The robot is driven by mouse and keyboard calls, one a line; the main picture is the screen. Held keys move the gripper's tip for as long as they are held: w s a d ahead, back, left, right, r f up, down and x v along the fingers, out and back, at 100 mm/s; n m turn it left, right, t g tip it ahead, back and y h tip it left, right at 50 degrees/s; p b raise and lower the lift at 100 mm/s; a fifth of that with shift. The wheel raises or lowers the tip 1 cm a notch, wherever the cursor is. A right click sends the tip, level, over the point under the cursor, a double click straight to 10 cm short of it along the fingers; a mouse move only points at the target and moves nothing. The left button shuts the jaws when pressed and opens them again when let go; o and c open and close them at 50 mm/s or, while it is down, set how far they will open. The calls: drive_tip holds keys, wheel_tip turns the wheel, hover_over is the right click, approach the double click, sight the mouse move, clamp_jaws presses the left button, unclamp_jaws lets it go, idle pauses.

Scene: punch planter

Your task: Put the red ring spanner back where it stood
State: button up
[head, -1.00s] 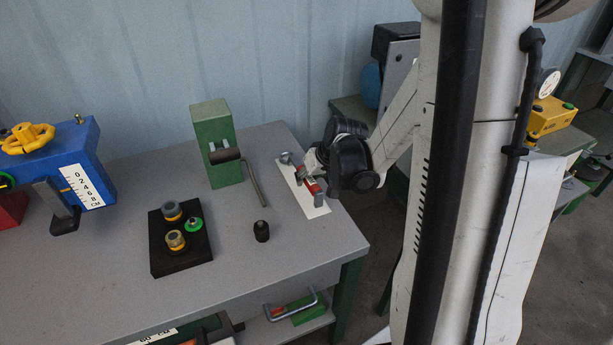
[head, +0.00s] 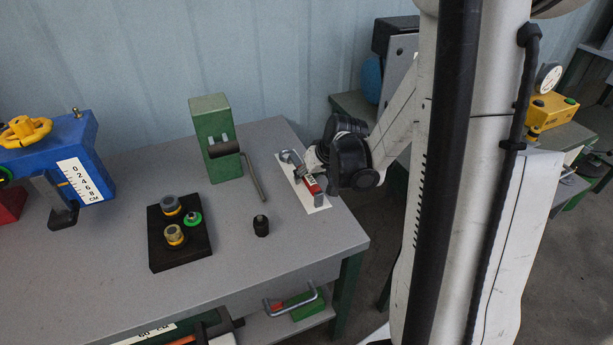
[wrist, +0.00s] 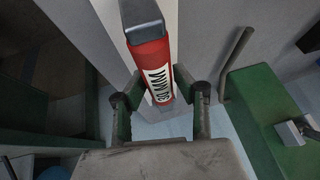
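The red ring spanner (head: 312,184) has a red handle with a white size label and grey ends. In the head view it is over the white strip (head: 323,203) near the bench's right edge. My gripper (head: 304,173) reaches it from the right. In the wrist view the red handle (wrist: 150,60) runs between the two fingers of my gripper (wrist: 158,82), with a pad close against each side, so the gripper looks shut on it. I cannot tell whether the spanner touches the strip. Its far end is partly hidden in the wrist view.
Left of the strip are a green block (head: 212,125) with a bent grey rod (head: 254,180) and a small black fitting (head: 261,225). A black tray (head: 165,258) holds several fittings. A blue vise-like tool (head: 70,150) stands far left. The front bench top is clear.

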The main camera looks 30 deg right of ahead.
drive_tip(key=shift+o, duration=1)
drive_tip(key=shift+r, duration=0.1)
drive_tip(key=v, duration=1.2)
drive_tip(key=s+a+r+n+p, duration=0.1)
drive_tip(key=s+a+r, duration=0.3)
drive_tip(key=s+a, duration=0.2)
drive_tip(key=s+a+r+t+h, duration=0.1)
drive_tip(key=s+a+r, duration=0.4)
drive_tip(key=a, duration=0.6)
drive_tip(key=shift+s+a+n+p, duration=0.2)
drive_tip(key=shift+s+n+p, duration=0.2)
drive_tip(key=shift+s, duration=0.75)
